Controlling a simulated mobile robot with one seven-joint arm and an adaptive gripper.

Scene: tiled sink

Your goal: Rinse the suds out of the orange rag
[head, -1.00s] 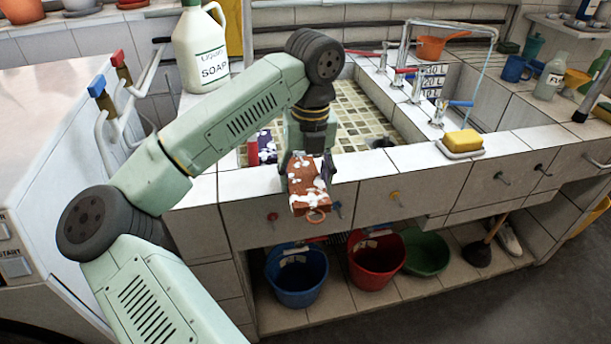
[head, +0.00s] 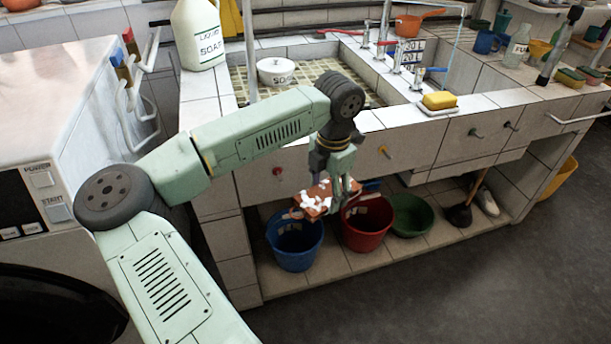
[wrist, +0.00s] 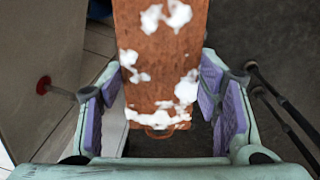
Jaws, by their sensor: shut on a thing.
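The orange rag (head: 316,199) has patches of white suds on it. My gripper (head: 338,190) is shut on it and holds it in the air in front of the sink's drawer front, above the blue and red buckets. In the wrist view the rag (wrist: 160,65) hangs between the purple pads of my gripper (wrist: 163,110), with suds on its face and a small loop at its near end. The tiled sink (head: 239,82) lies behind my arm, which hides part of its basin. Taps (head: 397,62) with red and blue handles stand on its divider.
A blue bucket (head: 297,250), red bucket (head: 366,232) and green basin (head: 410,215) stand on the low shelf. A soap jug (head: 199,38) and yellow sponge (head: 440,100) are on the counter. A white bowl (head: 276,71) is in the sink. Drawer knobs stick out. Floor at right is clear.

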